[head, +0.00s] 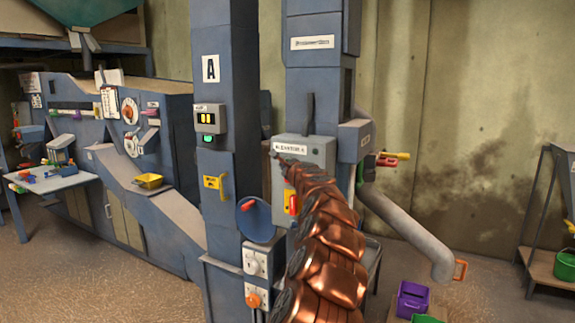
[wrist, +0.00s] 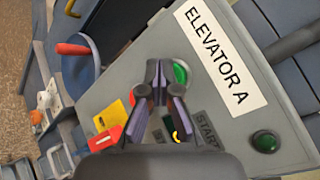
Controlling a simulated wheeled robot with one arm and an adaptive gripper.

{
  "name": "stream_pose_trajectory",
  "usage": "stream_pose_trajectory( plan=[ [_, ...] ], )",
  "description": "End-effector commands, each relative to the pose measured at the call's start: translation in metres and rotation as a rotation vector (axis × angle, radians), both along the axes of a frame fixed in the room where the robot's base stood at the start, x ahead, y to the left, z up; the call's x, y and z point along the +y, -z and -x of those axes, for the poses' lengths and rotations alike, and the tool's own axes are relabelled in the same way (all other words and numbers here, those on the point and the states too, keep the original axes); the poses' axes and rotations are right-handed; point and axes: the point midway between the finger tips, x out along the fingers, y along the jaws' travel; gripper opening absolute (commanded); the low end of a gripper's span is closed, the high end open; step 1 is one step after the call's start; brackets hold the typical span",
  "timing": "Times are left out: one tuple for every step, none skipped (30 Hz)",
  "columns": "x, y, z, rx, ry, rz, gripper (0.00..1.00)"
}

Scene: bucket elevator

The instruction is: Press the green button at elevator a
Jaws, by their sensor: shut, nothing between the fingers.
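The grey control box (head: 318,152) labelled "ELEVATOR A" is on the right blue column in the head view. My copper-coloured arm covers its lower part. In the wrist view the box face (wrist: 228,98) is tilted, with its white label (wrist: 222,48) at upper right. My gripper (wrist: 158,66) is shut and empty in front of the face. A bright green round button (wrist: 182,72) shows just right of the fingertips, partly behind them. Whether they touch is unclear. A darker green round button or lamp (wrist: 266,141) is at lower right, apart from the fingers. A "START" label (wrist: 206,128) is between.
A yellow plate with a red lever (wrist: 110,125) is left of the fingers in the wrist view. A blue round part with a red handle (head: 254,218) is left of my arm.

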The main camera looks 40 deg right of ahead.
Motion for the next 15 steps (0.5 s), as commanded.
stream_pose_trajectory(
  plan=[
    [-0.0005,-0.0003,-0.0003,0.000,0.000,0.000,0.00],
    [-0.0008,-0.0003,-0.0004,0.000,0.000,0.000,0.00],
    [-0.0011,-0.0001,-0.0006,0.000,0.000,0.000,0.00],
    [-0.0013,0.0000,-0.0008,0.001,-0.001,0.000,0.00],
    [-0.0016,0.0000,-0.0008,0.001,-0.001,0.000,0.00],
    [-0.0020,0.0000,-0.0010,0.001,0.000,-0.001,0.00],
    [-0.0023,0.0003,-0.0012,0.001,0.000,-0.001,0.00],
    [-0.0026,0.0002,-0.0012,0.001,0.000,-0.001,0.00],
    [-0.0029,0.0003,-0.0014,0.001,0.000,-0.001,0.00],
    [-0.0031,0.0004,-0.0015,0.001,0.000,-0.001,0.00],
    [-0.0035,0.0004,-0.0016,0.001,0.000,-0.001,0.00],
    [-0.0038,0.0005,-0.0017,0.001,0.000,-0.001,0.00],
    [-0.0041,0.0006,-0.0018,0.001,0.000,-0.001,0.00],
    [-0.0044,0.0005,-0.0018,0.001,0.000,-0.001,0.00],
    [-0.0047,0.0006,-0.0020,0.001,0.000,-0.001,0.00]
  ],
)
